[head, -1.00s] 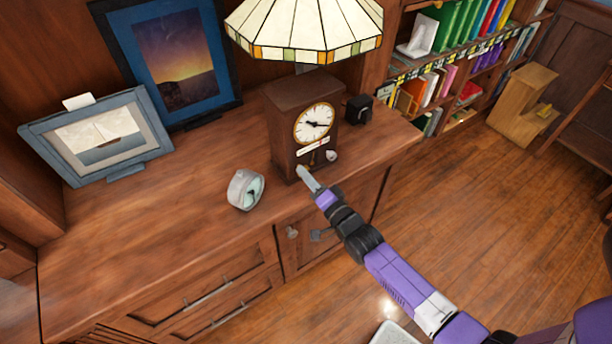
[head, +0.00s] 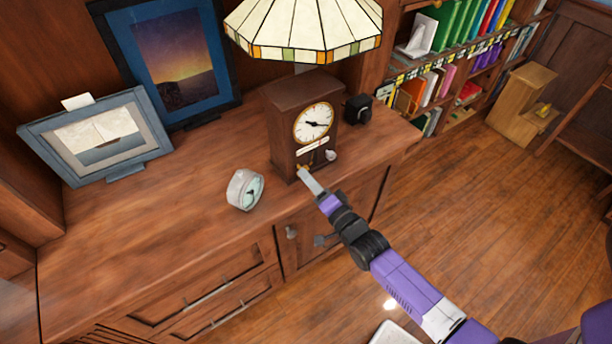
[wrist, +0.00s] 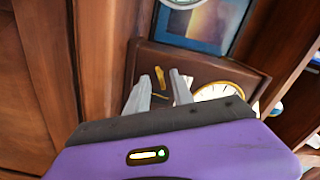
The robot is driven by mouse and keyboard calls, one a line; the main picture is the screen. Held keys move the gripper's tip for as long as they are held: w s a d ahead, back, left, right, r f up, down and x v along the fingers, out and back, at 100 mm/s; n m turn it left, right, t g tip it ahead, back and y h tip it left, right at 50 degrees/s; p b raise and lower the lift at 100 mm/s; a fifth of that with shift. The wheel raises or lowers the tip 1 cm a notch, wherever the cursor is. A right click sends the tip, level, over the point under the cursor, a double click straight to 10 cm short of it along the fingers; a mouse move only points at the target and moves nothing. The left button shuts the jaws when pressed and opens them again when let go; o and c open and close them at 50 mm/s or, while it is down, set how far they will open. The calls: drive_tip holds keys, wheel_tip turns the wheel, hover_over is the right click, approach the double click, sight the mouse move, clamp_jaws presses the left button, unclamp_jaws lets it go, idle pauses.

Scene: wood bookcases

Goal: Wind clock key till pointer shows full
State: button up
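A dark wooden clock (head: 290,125) with a white dial (head: 313,122) stands upright on the cabinet top. A small pale strip (head: 313,146) lies below the dial; its pointer is too small to read. A silver knob (head: 330,155) sits at the lower front. The dial (wrist: 218,92) is partly hidden there.
A small black object (head: 358,109) is right of the clock. A stained-glass lampshade (head: 303,30) hangs over it. Framed pictures (head: 100,135) stand at left.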

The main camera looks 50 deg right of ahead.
drive_tip(key=v, duration=0.6)
idle(0.6)
drive_tip(key=s+a+r+n+g+y, duration=0.1)
drive_tip(key=s+a+r+n, duration=0.3)
drive_tip(key=s, duration=0.4)
drive_tip(key=s+a+r+n+y, duration=0.2)
drive_tip(key=s+a+r+n, duration=0.3)
drive_tip(key=s+a, duration=0.3)
drive_tip(key=s+a+r+n+g+y, duration=0.1)
drive_tip(key=s+a+r+n+y, duration=0.1)
drive_tip(key=s+a+r+n, duration=0.3)
drive_tip(key=s+a+n, duration=0.2)
drive_tip(key=s+a, duration=0.1)
drive_tip(key=shift+g, duration=0.3)
